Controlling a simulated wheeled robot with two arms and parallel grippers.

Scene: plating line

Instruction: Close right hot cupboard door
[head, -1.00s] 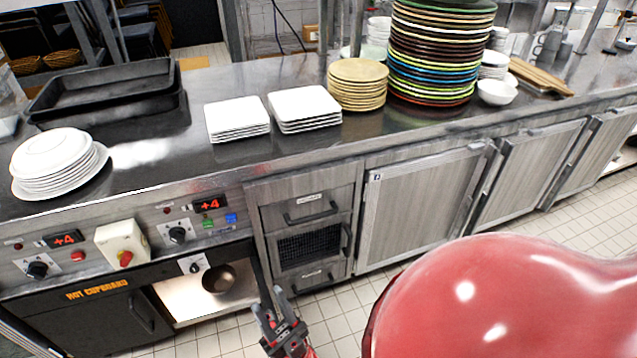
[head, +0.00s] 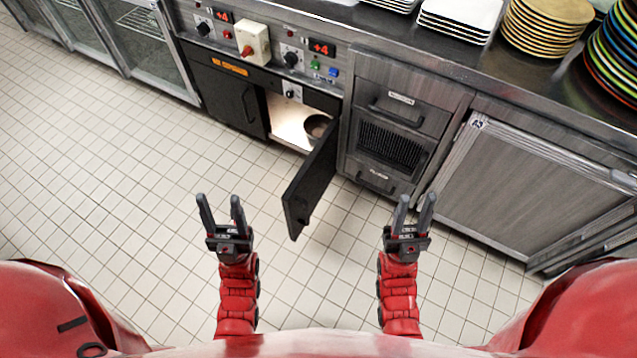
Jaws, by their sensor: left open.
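The right hot cupboard door (head: 312,183) is a black panel that stands open, swung out from the counter front over the floor. The lit cupboard interior (head: 286,118) shows behind it with a round bowl (head: 317,125) inside. The left hot cupboard door (head: 227,97) is black and shut. My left gripper (head: 220,206) is open and empty, to the left of the open door and apart from it. My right gripper (head: 413,208) is open and empty, to the right of the open door and apart from it.
A control panel with knobs and a white switch box (head: 253,41) is above the cupboard. A drawer unit (head: 394,125) stands right of the open door. Plates (head: 458,20) are stacked on the counter. The tiled floor (head: 130,170) is clear.

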